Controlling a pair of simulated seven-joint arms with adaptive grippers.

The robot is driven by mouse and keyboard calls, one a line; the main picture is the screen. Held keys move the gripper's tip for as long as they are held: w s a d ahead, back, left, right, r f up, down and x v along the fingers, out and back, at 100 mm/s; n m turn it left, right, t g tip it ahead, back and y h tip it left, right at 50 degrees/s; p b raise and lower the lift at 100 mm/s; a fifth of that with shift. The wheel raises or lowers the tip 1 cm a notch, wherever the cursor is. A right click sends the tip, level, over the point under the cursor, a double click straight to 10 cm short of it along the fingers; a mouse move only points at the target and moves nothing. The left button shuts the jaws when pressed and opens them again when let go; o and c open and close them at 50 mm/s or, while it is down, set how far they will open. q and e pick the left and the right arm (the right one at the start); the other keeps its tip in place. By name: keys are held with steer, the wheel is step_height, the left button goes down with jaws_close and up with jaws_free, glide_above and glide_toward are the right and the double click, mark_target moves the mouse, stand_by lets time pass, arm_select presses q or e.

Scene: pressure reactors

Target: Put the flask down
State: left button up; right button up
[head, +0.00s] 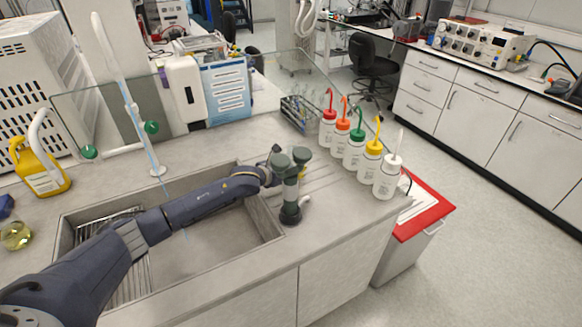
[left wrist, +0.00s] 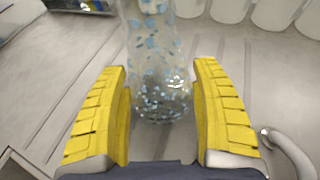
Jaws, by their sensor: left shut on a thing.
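The clear glass flask (left wrist: 158,45), speckled with blue and dark reflections, stands between the yellow finger pads of my left gripper (left wrist: 160,88) in the left wrist view. The gripper is shut on it. Its rounded lower part sits between the pads, and the grooved grey counter shows behind it. In the head view my left gripper (head: 302,172) is over the draining area right of the sink. There my own wrist mostly hides the gripper and the flask. I cannot tell whether the flask touches the counter. My right gripper is not in view.
Several wash bottles with coloured caps (head: 354,150) stand in a row right of the gripper, near the counter's edge. A wire rack (head: 300,112) is behind. The sink (head: 205,265) lies under my left arm. A round glass vessel (head: 16,236) stands far left.

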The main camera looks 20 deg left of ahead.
arm_select(q)
steer(key=shift+f, duration=0.2)
steer(key=o, duration=1.2)
steer(key=shift+o, duration=0.2)
steer(key=shift+s+r, duration=0.1)
steer(key=shift+r, duration=0.05)
steer(key=v, duration=1.1)
steer(key=shift+s+a+r, duration=0.1)
steer(key=shift+s+a, duration=0.1)
steer(key=shift+s, duration=0.1)
